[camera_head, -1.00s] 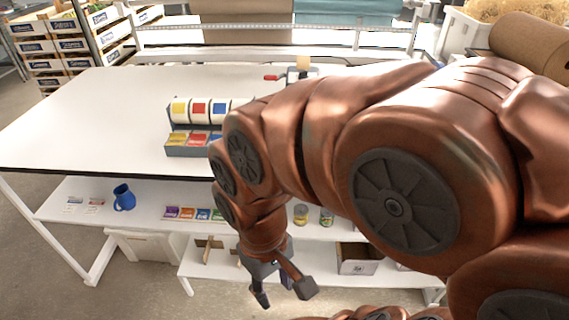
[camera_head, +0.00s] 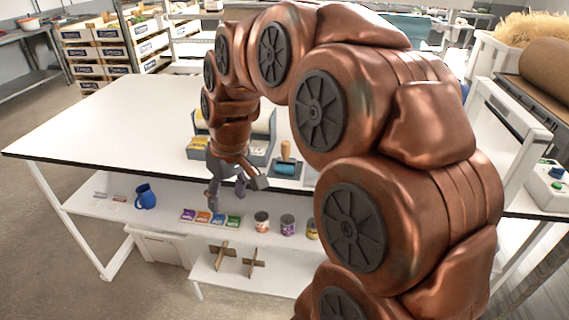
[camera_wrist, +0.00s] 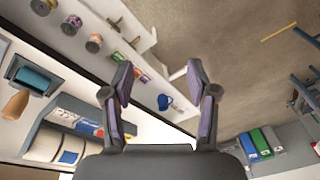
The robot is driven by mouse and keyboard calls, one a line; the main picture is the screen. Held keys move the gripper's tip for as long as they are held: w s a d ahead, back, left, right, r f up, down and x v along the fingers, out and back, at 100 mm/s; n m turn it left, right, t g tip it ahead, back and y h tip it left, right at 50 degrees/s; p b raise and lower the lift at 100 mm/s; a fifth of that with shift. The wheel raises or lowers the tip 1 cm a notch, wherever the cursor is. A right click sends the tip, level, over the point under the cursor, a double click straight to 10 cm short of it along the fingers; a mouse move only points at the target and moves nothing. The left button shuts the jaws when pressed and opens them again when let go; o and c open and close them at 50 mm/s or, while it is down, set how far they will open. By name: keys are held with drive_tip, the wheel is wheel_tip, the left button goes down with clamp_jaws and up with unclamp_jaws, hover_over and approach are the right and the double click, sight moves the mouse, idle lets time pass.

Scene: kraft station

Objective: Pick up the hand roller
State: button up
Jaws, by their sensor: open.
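The hand roller (camera_head: 286,162) has a wooden handle and a blue roller. It rests on a dark tray on the white table, right of the label dispenser in the head view. In the wrist view the hand roller (camera_wrist: 30,82) lies at the far left, its wooden handle towards the bottom of the picture. My gripper (camera_head: 232,196) is open and empty, in front of the table's front edge and left of the roller. In the wrist view my gripper (camera_wrist: 158,88) shows its two fingers spread with nothing between them.
The label dispenser (camera_head: 200,143) stands on the table (camera_head: 95,132), partly hidden by my arm. The lower shelf (camera_head: 110,211) holds a blue mug (camera_head: 145,196), several colored packets and several tins (camera_head: 262,221). The left part of the tabletop is clear.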

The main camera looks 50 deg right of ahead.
drive_tip(key=w+d+m+t, duration=0.1)
drive_tip(key=w+d, duration=0.2)
drive_tip(key=d, duration=0.3)
drive_tip(key=w+d+t, duration=0.1)
drive_tip(key=w+d, duration=0.3)
drive_tip(key=d, duration=0.3)
drive_tip(key=r+m+h+b, duration=0.1)
drive_tip(key=h, duration=0.1)
hover_over(288, 144)
drive_tip(key=shift+s+a+r+t, duration=0.15)
drive_tip(key=shift+s+t, duration=0.15)
drive_tip(key=shift+t, duration=0.1)
drive_tip(key=x, duration=0.2)
drive_tip(key=shift+d+f+p, duration=0.2)
drive_tip(key=shift+f+p, duration=0.1)
drive_tip(key=shift+f, duration=0.1)
drive_tip(key=shift+a+f+p, duration=0.1)
drive_tip(key=shift+f+p, duration=0.4)
drive_tip(key=shift+f, duration=0.25)
drive_tip(key=shift+s+p+x, duration=0.2)
drive_tip(key=shift+p+x, duration=0.4)
drive_tip(key=shift+x, duration=1.2)
drive_tip(key=shift+a+f, duration=0.1)
drive_tip(key=shift+c, duration=0.4)
